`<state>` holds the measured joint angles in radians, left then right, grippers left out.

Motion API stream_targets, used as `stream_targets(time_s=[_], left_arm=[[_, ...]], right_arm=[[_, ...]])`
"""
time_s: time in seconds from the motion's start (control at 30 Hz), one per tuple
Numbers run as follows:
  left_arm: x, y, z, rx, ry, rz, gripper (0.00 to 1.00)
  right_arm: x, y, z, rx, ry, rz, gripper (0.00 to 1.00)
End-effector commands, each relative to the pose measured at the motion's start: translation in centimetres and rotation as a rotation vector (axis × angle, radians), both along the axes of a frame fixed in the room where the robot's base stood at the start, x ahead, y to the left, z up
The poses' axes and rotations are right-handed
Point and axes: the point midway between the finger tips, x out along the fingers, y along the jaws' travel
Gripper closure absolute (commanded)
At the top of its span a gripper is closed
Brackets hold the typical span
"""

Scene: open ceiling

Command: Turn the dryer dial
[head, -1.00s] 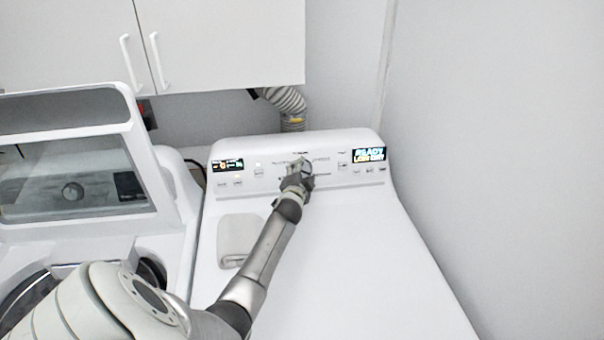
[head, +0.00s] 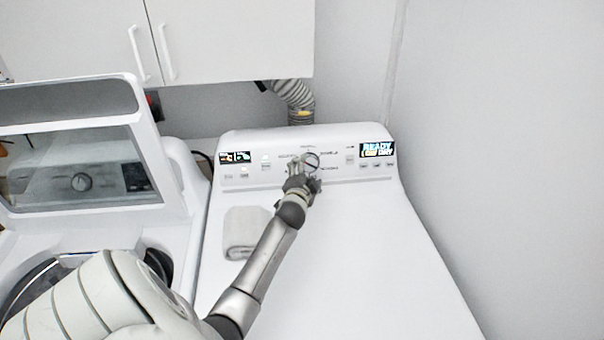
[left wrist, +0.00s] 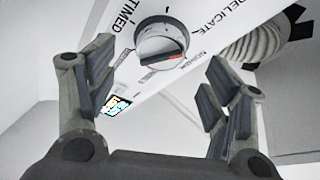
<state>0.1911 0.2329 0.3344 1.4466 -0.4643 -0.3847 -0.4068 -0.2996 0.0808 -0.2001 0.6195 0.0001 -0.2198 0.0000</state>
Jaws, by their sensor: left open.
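The dryer dial (head: 311,161) is a round silver knob in the middle of the white dryer's control panel (head: 335,170). In the left wrist view the dial (left wrist: 163,42) shows a dark and red pointer bar, with printed labels such as TIMED and DELICATE around it. My left gripper (head: 302,176) is just in front of and below the dial. In the left wrist view its fingers (left wrist: 163,85) are spread wide, with the dial above the gap between them. They appear apart from it. My right gripper is not in view.
A folded grey cloth (head: 246,232) lies on the dryer top (head: 350,260), left of my arm. A washer with its lid raised (head: 85,150) stands at left. White cabinets (head: 230,40) hang above, and a vent hose (head: 297,100) runs behind. A wall borders the right.

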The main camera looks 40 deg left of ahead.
Motion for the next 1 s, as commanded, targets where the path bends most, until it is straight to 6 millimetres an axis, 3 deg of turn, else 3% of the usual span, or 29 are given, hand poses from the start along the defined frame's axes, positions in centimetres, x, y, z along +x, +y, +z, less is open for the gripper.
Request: stream_targets(time_s=[0.43,1.0], left_arm=[[-5.3,-3.4,1.1,-0.001,0.001,-0.001,0.26],[-6.2,-4.0,1.4,0.001,-0.001,0.001,0.26]], right_arm=[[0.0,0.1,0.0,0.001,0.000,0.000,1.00],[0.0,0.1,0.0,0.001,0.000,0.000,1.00]])
